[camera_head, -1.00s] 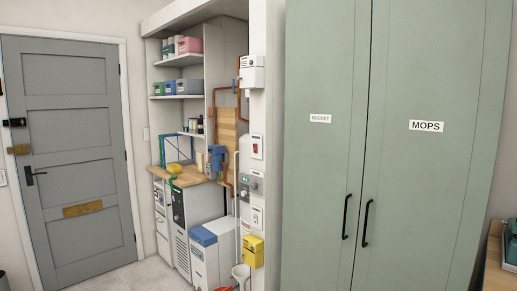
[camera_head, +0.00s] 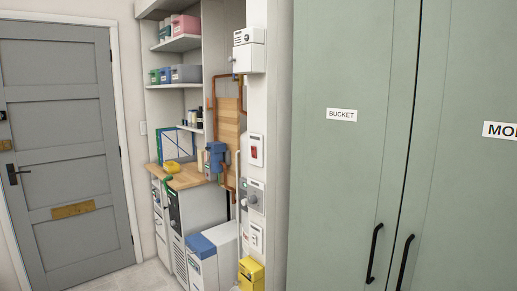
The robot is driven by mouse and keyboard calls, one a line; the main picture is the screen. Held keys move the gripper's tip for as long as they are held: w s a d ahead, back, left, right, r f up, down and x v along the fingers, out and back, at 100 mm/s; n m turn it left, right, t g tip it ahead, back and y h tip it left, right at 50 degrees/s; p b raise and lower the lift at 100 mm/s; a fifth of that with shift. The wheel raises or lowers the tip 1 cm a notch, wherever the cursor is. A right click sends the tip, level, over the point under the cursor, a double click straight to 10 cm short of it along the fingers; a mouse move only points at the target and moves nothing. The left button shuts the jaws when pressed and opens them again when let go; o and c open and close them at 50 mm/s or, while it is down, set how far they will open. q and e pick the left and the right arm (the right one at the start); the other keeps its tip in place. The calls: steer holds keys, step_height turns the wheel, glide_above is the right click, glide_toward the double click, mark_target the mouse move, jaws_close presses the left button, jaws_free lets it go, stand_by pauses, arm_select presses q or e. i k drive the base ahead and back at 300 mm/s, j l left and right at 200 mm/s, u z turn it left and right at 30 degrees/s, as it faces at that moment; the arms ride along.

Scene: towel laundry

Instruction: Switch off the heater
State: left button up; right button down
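No thing in view is clearly marked as the heater. A white switch plate with a red rocker (camera_head: 254,152) is on the narrow white wall end left of the green cupboard. Below it is a grey-white control box with a round dial (camera_head: 255,196). A white box (camera_head: 249,51) is higher on the same wall end, and a small white plate (camera_head: 255,237) is lower. Whether the red rocker is on or off is too small to tell. Neither of my grippers is in view.
The tall green cupboard (camera_head: 345,190), labelled BUCKET, fills the right side, with its doors shut. A yellow box (camera_head: 250,274) is low by the wall end. An alcove has shelves (camera_head: 180,43) and a wooden worktop (camera_head: 186,179). A grey door (camera_head: 68,150) is shut at left.

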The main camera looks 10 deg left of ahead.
mark_target(253, 148)
steer(key=i+j, duration=0.25)
steer(key=j, duration=0.15)
steer(key=i+j+z, duration=0.1)
steer(key=i+j, duration=0.15)
steer(key=j, duration=0.15)
steer(key=i+j, duration=0.25)
steer(key=j, duration=0.2)
steer(key=i+j+z, duration=0.1)
steer(key=i+j, duration=0.15)
steer(key=j, duration=0.15)
steer(key=i+j, duration=0.1)
steer(key=j, duration=0.5)
steer(key=i, duration=0.05)
